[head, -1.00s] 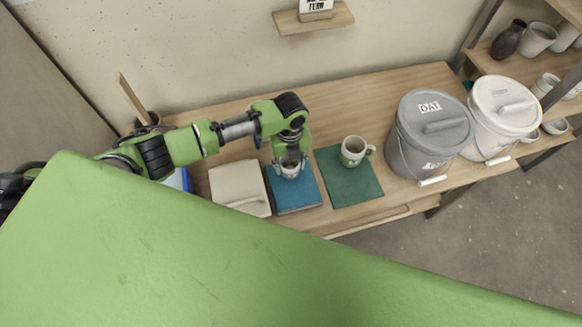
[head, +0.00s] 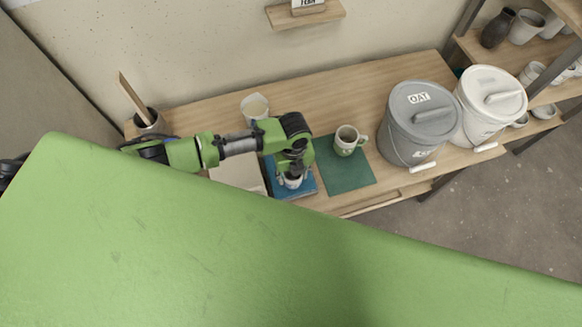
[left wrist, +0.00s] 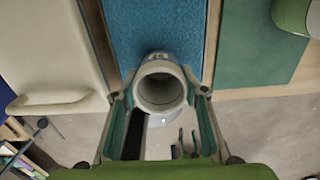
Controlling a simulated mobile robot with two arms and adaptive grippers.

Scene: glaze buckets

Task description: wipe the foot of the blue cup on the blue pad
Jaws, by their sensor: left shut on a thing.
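My left gripper (head: 290,172) is shut on the cup, which looks pale grey from above (left wrist: 160,88). In the left wrist view I look into its round open mouth between the two fingers. The cup is upright over the front part of the blue pad (head: 306,187), near the pad's front edge. The pad also shows in the left wrist view (left wrist: 165,28). The cup's foot is hidden, so I cannot tell whether it touches the pad. My right gripper is not in view.
A green pad (head: 345,177) with a handled mug (head: 345,141) lies right of the blue pad. A cream box (left wrist: 45,50) is on the left. A white container (head: 254,106) stands behind my arm. Grey (head: 416,125) and white (head: 490,108) buckets stand at the right.

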